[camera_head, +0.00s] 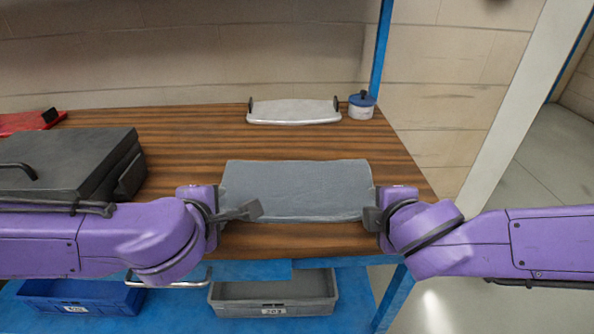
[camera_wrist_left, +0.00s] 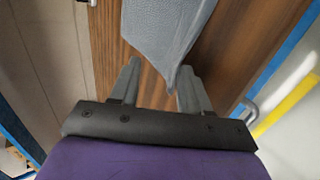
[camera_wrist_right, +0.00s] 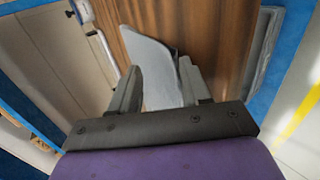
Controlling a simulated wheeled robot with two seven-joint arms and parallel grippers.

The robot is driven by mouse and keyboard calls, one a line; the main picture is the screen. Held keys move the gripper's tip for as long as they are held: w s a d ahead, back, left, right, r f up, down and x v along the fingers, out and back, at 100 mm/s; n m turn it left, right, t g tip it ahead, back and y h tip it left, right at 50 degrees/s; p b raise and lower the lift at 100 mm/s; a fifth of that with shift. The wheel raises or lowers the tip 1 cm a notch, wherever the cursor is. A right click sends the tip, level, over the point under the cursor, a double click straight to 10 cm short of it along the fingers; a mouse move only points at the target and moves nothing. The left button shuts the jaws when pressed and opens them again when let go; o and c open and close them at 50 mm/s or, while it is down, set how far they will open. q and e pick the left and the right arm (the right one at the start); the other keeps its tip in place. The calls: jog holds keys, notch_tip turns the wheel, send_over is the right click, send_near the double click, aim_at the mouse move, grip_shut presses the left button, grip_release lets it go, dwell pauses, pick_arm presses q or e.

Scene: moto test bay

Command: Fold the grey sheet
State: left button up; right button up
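The grey sheet (camera_head: 297,190) lies spread on the wooden table as a wide rectangle; whether it has layers I cannot tell. My left gripper (camera_head: 250,210) is at its near left corner. In the left wrist view the fingers (camera_wrist_left: 160,85) stand apart, with a pointed corner of the sheet (camera_wrist_left: 165,35) between them, closer to the right finger. My right gripper (camera_head: 372,217) is at the near right corner. In the right wrist view its fingers (camera_wrist_right: 160,88) are also apart, with the sheet (camera_wrist_right: 152,68) reaching in between them. Contact with the cloth is unclear.
A white tray with dark handles (camera_head: 293,111) and a blue-lidded pot (camera_head: 361,106) stand behind the sheet. A black case (camera_head: 70,160) and a red object (camera_head: 28,121) are at left. Blue (camera_head: 80,297) and grey (camera_head: 272,292) bins sit below the table. Wood between sheet and tray is clear.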

pick_arm(q)
jog(key=r, duration=0.1)
jog(key=s+r, duration=0.1)
jog(key=r, duration=0.1)
pick_arm(e)
jog(key=r, duration=0.1)
jog(key=s+r, duration=0.1)
jog(key=shift+a+r, duration=0.1)
jog(key=shift+r, duration=0.3)
pick_arm(q)
jog(key=w+r+v, duration=0.1)
jog(key=v, duration=0.6)
jog(key=shift+s+r, duration=0.2)
jog(key=shift+r, duration=0.25)
pick_arm(e)
jog(key=s+r, duration=0.5)
jog(key=r, duration=0.1)
